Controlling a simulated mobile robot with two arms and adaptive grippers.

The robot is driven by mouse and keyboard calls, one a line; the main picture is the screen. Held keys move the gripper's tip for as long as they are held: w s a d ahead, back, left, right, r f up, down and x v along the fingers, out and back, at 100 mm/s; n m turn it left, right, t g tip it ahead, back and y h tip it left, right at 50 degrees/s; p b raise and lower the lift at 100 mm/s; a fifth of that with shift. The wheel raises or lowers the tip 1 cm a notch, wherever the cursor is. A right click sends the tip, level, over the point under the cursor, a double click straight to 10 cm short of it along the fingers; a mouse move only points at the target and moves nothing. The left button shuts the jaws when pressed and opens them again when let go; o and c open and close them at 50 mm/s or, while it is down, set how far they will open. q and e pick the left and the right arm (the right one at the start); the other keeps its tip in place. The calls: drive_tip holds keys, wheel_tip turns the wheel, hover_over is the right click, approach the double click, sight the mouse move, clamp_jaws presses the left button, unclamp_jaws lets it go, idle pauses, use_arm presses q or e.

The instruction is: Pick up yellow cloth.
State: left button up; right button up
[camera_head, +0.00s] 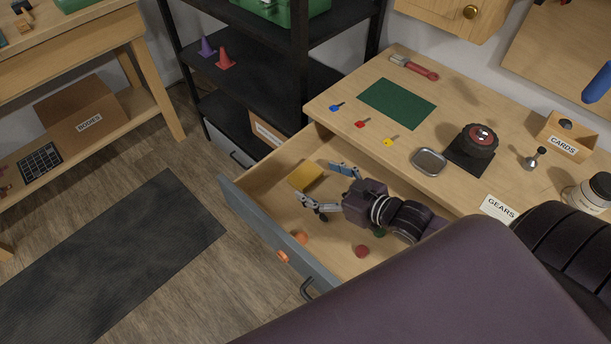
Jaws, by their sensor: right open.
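The yellow cloth (304,177) lies in the open drawer (281,216), near its far left corner. It looks like a small folded yellow block. My right gripper (323,185) reaches into the drawer from the right. Its two fingers are spread apart, one toward the back and one toward the front. The cloth is just beyond the fingertips, and I cannot tell whether they touch it. My left gripper is not in view.
A red ball (361,251) and orange pieces (300,238) lie in the drawer's front part. The desktop (345,90) above holds a green mat (397,103), a metal tray (429,160) and a wheel (474,141). A black shelf (262,75) stands behind left.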

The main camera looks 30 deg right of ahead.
sight(307, 175)
drive_tip(key=x, duration=0.3)
drive_tip(key=shift+w+d, duration=0.2)
drive_tip(key=shift+w+a+f, duration=0.25)
drive_tip(key=shift+w+f, duration=0.1)
drive_tip(key=shift+w, duration=0.25)
drive_tip(key=c, duration=1.2)
drive_tip(key=shift+o, duration=0.2)
drive_tip(key=shift+r, duration=0.1)
